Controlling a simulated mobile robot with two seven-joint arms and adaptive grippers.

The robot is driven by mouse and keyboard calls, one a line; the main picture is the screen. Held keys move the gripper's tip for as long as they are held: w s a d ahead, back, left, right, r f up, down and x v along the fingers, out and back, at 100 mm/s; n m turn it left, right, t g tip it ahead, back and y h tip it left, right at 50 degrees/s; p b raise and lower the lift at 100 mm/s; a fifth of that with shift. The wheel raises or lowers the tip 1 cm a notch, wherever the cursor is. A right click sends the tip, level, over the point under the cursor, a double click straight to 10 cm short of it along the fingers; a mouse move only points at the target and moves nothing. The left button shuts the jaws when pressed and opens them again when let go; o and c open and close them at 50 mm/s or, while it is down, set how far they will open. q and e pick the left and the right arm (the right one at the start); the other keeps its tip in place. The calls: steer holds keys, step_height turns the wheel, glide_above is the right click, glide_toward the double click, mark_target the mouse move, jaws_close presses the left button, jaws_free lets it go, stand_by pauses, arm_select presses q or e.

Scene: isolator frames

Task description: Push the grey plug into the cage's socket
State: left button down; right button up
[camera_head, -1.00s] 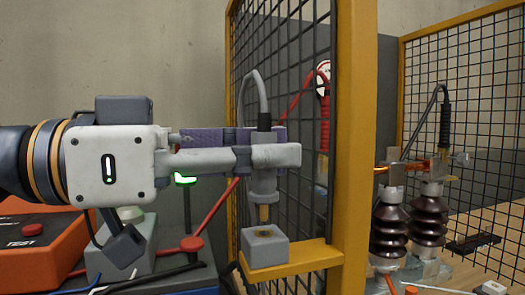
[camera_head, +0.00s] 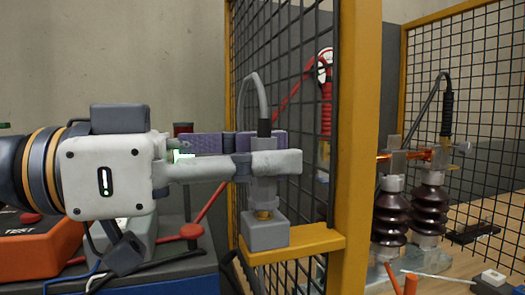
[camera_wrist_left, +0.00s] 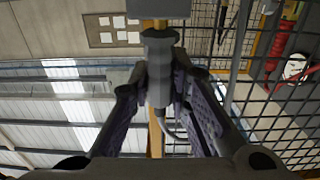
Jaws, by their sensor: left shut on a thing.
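The grey plug (camera_head: 263,190) hangs upright in my left gripper (camera_head: 264,162), which is shut on it. The socket block stands on the yellow bracket (camera_head: 310,241) of the cage (camera_head: 361,150). In the left wrist view the plug (camera_wrist_left: 159,70) sits between the two purple-padded fingers, with a grey block edge at the top. My right gripper is not in view.
A yellow post and black mesh stand close to the right of my left gripper. Beyond them are brown insulators (camera_head: 429,210) with a clamped cable. An orange TEST box (camera_head: 35,248) and a red lead lie below my left arm.

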arm_select(q)
steer(key=shift+f, duration=0.35)
steer(key=c, duration=1.4)
jaws_free()
steer(key=shift+c, duration=0.2)
steer(key=v, duration=1.2)
